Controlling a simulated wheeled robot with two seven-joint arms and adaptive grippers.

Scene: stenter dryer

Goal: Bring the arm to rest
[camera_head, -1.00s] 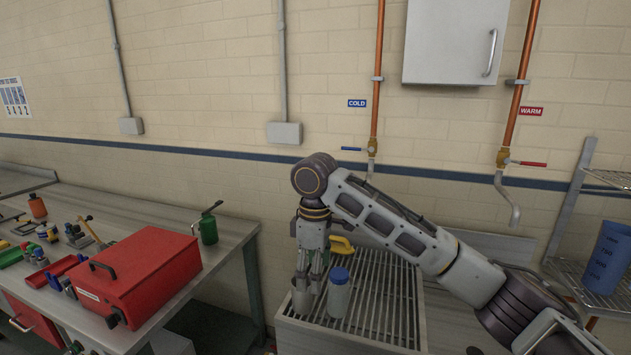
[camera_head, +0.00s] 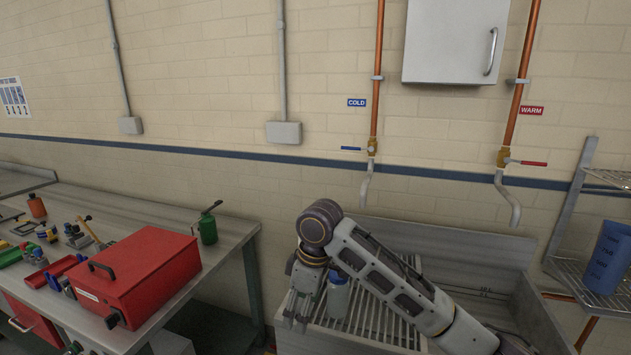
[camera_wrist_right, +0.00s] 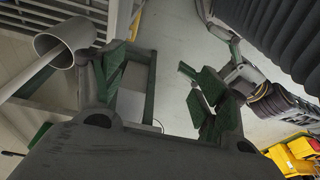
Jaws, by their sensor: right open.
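In the head view my right arm reaches in from the lower right. My right gripper (camera_head: 297,320) hangs over the left end of a slatted metal rack (camera_head: 372,322), pointing down. Its jaws are open, and the wrist view shows a clear gap between the green-padded fingers (camera_wrist_right: 163,88) with nothing held. A grey bottle with a blue cap (camera_head: 338,297) stands on the rack just right of the gripper, partly behind the arm.
A bench at left holds a red toolbox (camera_head: 137,272), a green oil can (camera_head: 208,227) and small tools. A sink basin (camera_head: 490,282) lies right of the rack. A wire shelf with a blue jug (camera_head: 606,258) stands far right. Cold and warm taps hang above.

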